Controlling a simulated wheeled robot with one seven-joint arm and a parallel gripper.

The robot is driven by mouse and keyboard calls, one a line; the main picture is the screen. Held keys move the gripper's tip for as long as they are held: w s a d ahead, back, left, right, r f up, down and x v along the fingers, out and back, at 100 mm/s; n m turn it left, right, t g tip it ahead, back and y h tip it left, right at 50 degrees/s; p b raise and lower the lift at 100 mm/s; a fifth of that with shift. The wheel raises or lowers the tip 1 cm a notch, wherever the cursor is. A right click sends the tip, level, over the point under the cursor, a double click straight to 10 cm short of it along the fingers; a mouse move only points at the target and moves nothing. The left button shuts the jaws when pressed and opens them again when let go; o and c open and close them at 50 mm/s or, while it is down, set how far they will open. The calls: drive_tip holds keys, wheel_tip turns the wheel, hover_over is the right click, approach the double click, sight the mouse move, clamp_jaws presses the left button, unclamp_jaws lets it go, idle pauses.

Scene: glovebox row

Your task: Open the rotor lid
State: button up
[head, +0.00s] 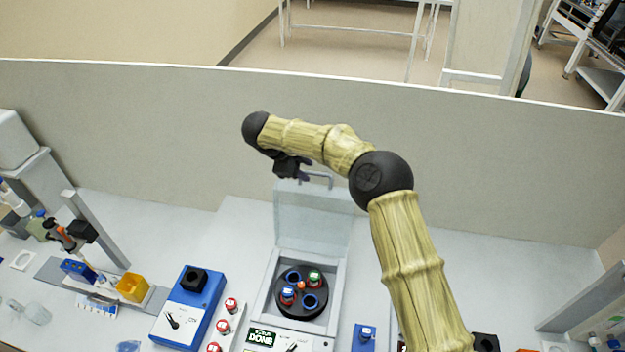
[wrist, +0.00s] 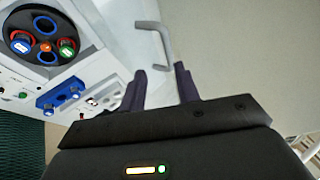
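The rotor lid (head: 312,218) is a clear panel, standing raised at the back of the centrifuge (head: 258,300). Its grey handle (head: 318,178) is at the lid's upper edge and also shows in the wrist view (wrist: 158,40). Below the lid the dark round rotor (head: 318,306) is exposed, with red-, green- and blue-marked tubes in it; it also shows in the wrist view (wrist: 22,20). My gripper (head: 303,172) is beside the handle. In the wrist view its two dark fingers (wrist: 160,82) are apart with nothing between them, and the handle lies just beyond the fingertips.
A blue device (head: 190,305) with a black top stands left of the centrifuge, with red-capped items (head: 223,326) between. A yellow box (head: 132,287) and a pipette stand are further left. A small blue block (head: 363,338) is at right. A grey partition (head: 130,130) runs behind the bench.

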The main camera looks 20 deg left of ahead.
drive_tip(key=b+v, duration=0.3)
drive_tip(key=v, duration=0.8)
drive_tip(key=shift+w+d+r, duration=0.2)
drive_tip(key=shift+w, duration=0.05)
drive_tip(key=shift+w, duration=0.1)
drive_tip(key=shift+d, duration=0.1)
